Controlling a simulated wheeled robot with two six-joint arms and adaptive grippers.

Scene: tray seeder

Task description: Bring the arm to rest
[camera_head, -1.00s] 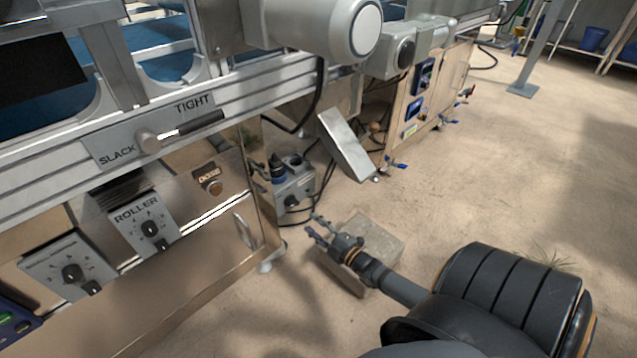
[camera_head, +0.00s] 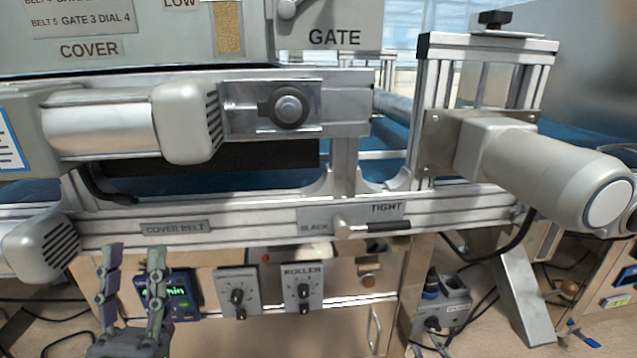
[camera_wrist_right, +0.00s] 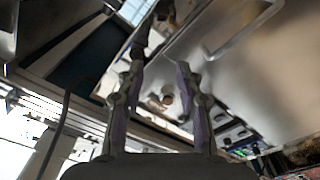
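My left gripper (camera_head: 135,255) is at the lower left of the head view, in front of the machine's lower panel. Its two fingers point up and stand apart, with nothing between them. It partly covers a blue display unit (camera_head: 180,292). The tips of my right gripper (camera_head: 430,346) show at the bottom edge of the head view, below a grey socket box (camera_head: 455,302); the rest is cut off. In the right wrist view my right gripper (camera_wrist_right: 160,78) has its fingers apart and empty, with a metal panel (camera_wrist_right: 275,65) beyond.
The machine's rail carries a SLACK/TIGHT lever (camera_head: 375,226). Below it are a ROLLER dial (camera_head: 303,290), another dial (camera_head: 238,294) and a panel handle (camera_head: 374,330). Motors (camera_head: 545,170) jut out at right.

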